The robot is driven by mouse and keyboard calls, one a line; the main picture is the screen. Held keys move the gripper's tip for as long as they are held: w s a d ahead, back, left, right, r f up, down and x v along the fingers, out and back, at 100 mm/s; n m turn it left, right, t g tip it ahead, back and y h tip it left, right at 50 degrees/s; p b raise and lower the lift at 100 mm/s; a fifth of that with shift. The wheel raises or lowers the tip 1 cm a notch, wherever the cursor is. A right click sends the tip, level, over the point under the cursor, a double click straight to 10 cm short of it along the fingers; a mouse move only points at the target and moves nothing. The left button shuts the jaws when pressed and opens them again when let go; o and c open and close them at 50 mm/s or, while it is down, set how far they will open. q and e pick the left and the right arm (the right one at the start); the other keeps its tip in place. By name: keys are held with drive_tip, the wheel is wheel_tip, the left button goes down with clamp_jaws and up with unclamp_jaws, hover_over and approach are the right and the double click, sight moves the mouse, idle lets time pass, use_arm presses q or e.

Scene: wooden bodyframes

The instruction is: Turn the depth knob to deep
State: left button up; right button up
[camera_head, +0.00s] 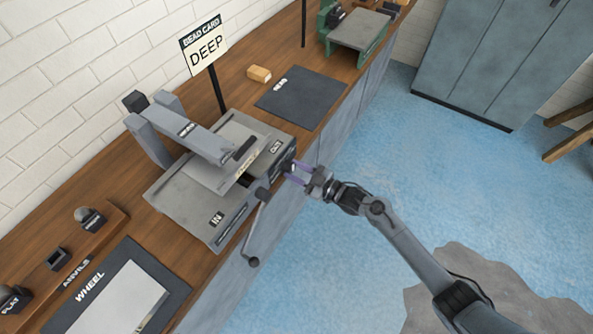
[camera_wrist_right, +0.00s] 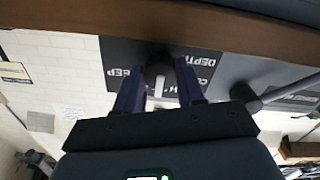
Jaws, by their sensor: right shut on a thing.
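The dark round depth knob (camera_wrist_right: 158,74) is on the front panel of the grey bead machine (camera_head: 178,132), with a white pointer mark on it. Panel lettering (camera_wrist_right: 202,73) beside it reads DEPTH, and the other side shows a partly covered word ending in EEP. My right gripper (camera_head: 290,169) reaches the machine's front from the right. In the right wrist view its two purple fingers (camera_wrist_right: 160,92) stand on either side of the knob, shut on it. In the head view the knob is mostly hidden by the fingers. My left gripper is not in view.
A card sign (camera_head: 205,48) reading BEAD CARD DEEP stands behind the machine. A crank handle (camera_head: 257,232) hangs in front, left of my right gripper. A dark mat (camera_head: 300,97) and wooden block (camera_head: 259,74) lie on the bench.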

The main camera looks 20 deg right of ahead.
drive_tip(key=shift+r+m+p, duration=0.2)
drive_tip(key=shift+m+p, duration=0.8)
drive_tip(key=shift+m, duration=0.3)
drive_tip(key=m+p, duration=0.2)
drive_tip(key=m, duration=0.1)
drive_tip(key=m+p, duration=0.2)
drive_tip(key=m, duration=0.1)
drive_tip(key=shift+a+m, duration=0.15)
drive_tip(key=shift+m, duration=0.25)
drive_tip(key=shift+f+m+p, duration=0.1)
drive_tip(key=shift+m+p, duration=0.3)
drive_tip(key=shift+m, duration=0.8)
drive_tip(key=shift+s, duration=0.1)
drive_tip(key=o, duration=1)
drive_tip(key=shift+o, duration=0.2)
